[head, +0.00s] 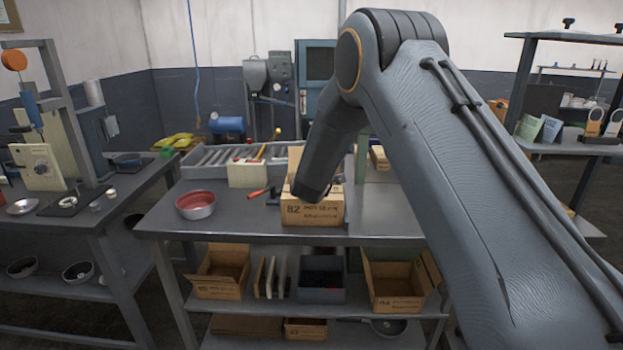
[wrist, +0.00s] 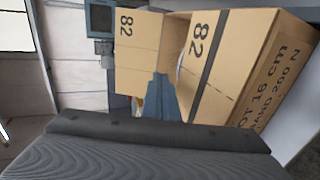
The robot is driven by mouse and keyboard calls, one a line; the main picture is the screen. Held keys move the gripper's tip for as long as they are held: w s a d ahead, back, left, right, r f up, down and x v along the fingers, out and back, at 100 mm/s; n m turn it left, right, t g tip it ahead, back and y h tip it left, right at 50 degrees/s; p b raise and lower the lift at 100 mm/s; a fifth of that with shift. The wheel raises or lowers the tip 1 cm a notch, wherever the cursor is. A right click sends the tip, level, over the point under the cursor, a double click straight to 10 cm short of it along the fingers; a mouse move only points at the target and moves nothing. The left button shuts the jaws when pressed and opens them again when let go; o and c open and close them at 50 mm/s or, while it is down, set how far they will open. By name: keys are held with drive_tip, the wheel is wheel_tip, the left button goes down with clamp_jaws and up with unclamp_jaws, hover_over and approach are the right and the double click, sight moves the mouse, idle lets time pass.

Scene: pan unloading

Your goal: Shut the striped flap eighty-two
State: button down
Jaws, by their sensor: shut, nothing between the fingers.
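The cardboard box eighty-two (head: 312,214) stands on the workbench, partly covered by my arm in the head view. In the wrist view the box (wrist: 285,80) fills the right side, its printed side tilted in the picture. Two cardboard panels there each bear "82": a left one (wrist: 137,60) and a right one (wrist: 207,60) that has a dark stripe across it. A brown gap shows between them. My gripper (wrist: 164,80) is shut and empty, its tip close to the gap and the left panel; I cannot tell if it touches. The head view hides its fingers.
A red-lined bowl (head: 196,205) and a white box (head: 248,174) with a yellow-handled tool stand left of the box on the workbench (head: 160,222). Open cartons (head: 222,274) and a dark bin (head: 321,280) sit on the shelf below. The bench front left is clear.

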drive_tip(key=shift+r+p, duration=0.8)
drive_tip(key=shift+r, duration=0.1)
